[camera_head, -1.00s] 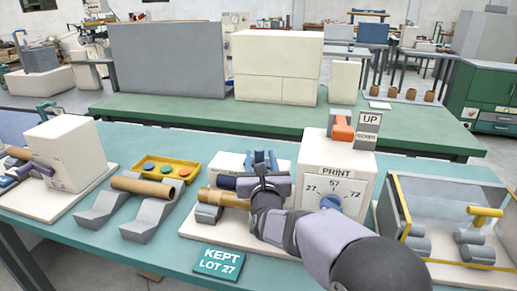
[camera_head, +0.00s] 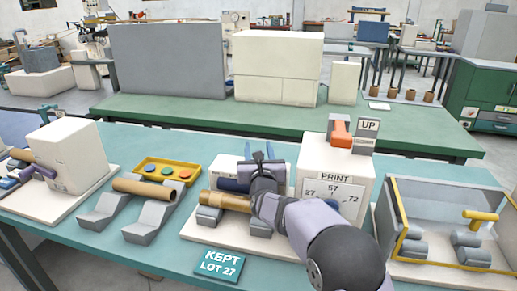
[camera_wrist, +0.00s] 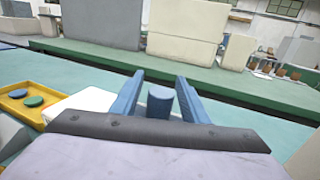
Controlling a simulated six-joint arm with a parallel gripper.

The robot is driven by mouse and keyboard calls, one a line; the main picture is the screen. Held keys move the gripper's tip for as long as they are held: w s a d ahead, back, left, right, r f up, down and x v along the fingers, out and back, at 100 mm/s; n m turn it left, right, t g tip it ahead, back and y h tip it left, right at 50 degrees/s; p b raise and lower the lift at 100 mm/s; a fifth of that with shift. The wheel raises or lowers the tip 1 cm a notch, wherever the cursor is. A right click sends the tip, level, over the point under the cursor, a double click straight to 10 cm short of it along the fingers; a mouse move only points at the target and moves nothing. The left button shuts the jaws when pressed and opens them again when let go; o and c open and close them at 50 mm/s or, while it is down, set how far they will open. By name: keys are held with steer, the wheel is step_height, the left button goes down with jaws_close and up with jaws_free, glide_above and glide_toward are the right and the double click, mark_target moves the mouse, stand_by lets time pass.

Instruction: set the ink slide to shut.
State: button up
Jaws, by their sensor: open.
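My gripper (camera_head: 259,154) is at the white block (camera_head: 226,165) left of the print box (camera_head: 347,160). In the wrist view its two blue fingers (camera_wrist: 160,98) stand apart, with a short blue-grey round post (camera_wrist: 160,102) between them. A gap shows on each side of the post. I cannot tell for sure whether this post is the ink slide's knob, and no open or shut mark for it can be read. My gripper and forearm hide much of the block.
A brown tube (camera_head: 226,200) lies on grey cradles in front of the block. A yellow tray (camera_head: 166,172) with coloured discs stands left. An orange lever (camera_head: 340,133) and an UP sign (camera_head: 368,125) top the print box. A yellow-framed guard (camera_head: 400,225) stands right.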

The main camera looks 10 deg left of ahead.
jaws_close()
steer(key=a+b, duration=0.1)
steer(key=a, duration=0.5)
steer(key=shift+a, duration=0.1)
steer(key=shift+s+a+r, duration=0.1)
steer(key=shift+r, duration=0.1)
steer(key=shift+c, duration=0.8)
jaws_free()
steer(key=shift+o, duration=0.8)
steer(key=shift+a+f, duration=0.1)
steer(key=shift+a, duration=0.05)
steer(key=shift+f, duration=0.1)
